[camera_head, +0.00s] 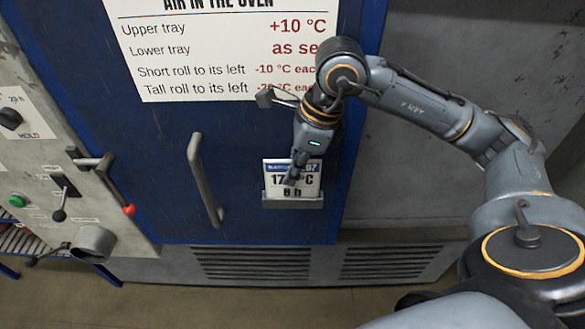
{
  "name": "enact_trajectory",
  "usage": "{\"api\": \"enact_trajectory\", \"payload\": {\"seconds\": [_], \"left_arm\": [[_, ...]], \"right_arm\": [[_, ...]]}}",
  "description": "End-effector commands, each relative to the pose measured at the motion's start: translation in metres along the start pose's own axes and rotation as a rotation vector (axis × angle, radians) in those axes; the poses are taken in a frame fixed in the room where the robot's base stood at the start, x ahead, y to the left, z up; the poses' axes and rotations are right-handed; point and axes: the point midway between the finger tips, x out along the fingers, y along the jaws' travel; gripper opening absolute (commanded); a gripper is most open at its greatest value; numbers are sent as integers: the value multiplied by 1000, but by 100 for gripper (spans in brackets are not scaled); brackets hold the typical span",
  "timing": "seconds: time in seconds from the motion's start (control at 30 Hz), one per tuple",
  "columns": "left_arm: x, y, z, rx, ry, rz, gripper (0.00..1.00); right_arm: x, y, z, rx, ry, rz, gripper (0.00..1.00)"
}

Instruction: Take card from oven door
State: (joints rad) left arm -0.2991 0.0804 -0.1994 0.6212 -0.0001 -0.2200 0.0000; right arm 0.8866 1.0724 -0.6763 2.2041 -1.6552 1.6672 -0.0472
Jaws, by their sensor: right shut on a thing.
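The card (311,182) is white with a blue top band and dark print reading in part "17", "°C" and "h". It stands upright in a small grey metal holder (292,203) low on the right part of the blue oven door (245,140). My right gripper (294,177) reaches down over the front of the card and is shut on it. The gripper hides the middle of the print. The card's lower edge is still inside the holder. My left gripper is not in view.
A curved grey door handle (204,180) sticks out left of the holder. A white sign (190,70) is above. Vent grilles (250,265) lie below the door.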

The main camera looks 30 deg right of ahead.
Motion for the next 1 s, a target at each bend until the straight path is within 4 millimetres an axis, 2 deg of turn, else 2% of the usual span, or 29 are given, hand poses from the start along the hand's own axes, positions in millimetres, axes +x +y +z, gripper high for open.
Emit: {"api": "enact_trajectory", "payload": {"seconds": [0.27, 1.0], "left_arm": [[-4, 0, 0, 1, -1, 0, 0], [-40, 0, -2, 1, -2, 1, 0]], "right_arm": [[-5, 0, 2, 0, 0, 0, 0], [-62, 0, 20, 0, -2, -1, 0]]}}
